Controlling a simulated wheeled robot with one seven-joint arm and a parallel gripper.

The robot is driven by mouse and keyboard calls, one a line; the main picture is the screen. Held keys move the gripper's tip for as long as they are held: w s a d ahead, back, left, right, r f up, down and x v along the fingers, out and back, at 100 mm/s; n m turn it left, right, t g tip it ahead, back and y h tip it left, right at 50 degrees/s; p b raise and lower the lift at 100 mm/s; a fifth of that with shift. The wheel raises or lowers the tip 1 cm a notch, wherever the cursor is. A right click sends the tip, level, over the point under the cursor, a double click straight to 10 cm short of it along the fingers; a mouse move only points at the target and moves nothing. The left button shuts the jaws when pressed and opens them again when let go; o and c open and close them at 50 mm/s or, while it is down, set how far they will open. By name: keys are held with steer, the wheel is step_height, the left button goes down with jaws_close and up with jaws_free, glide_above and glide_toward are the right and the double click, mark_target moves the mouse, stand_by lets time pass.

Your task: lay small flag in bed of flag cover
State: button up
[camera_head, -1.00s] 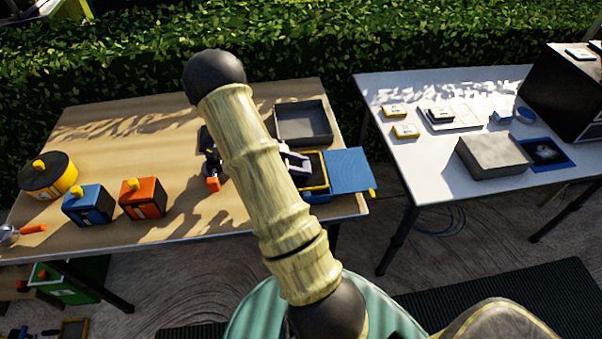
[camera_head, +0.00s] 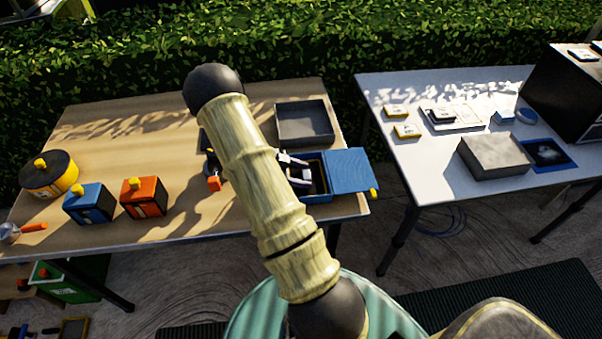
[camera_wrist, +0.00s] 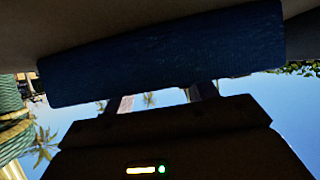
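The blue flag cover (camera_head: 349,171) lies on the wooden table's right end, its lid folded open to the right. The small flag (camera_head: 319,177), dark with a thin yellow edge, appears to sit low inside the cover's left half, partly hidden by my gripper. My gripper (camera_head: 295,170) is over the left side of that half, its two pale fingers spread apart, with no flag visible between them. In the wrist view, the fingers (camera_wrist: 160,98) stand apart and reach behind the cover's dark blue wall (camera_wrist: 160,60), which hides the tips.
A grey tray (camera_head: 304,123) stands just behind the cover. An orange-tipped tool (camera_head: 214,182) lies to the left, partly behind my arm. Blue (camera_head: 89,204) and orange (camera_head: 143,197) boxes stand farther left. A white table (camera_head: 440,170) is across a gap.

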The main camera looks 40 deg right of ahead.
steer(key=shift+r, duration=0.15)
steer(key=shift+w+a+r, duration=0.1)
steer(key=shift+w+a, duration=0.05)
steer(key=shift+a, duration=0.05)
steer(key=v, duration=1.1)
steer(key=shift+a, duration=0.25)
steer(key=shift+w, duration=0.15)
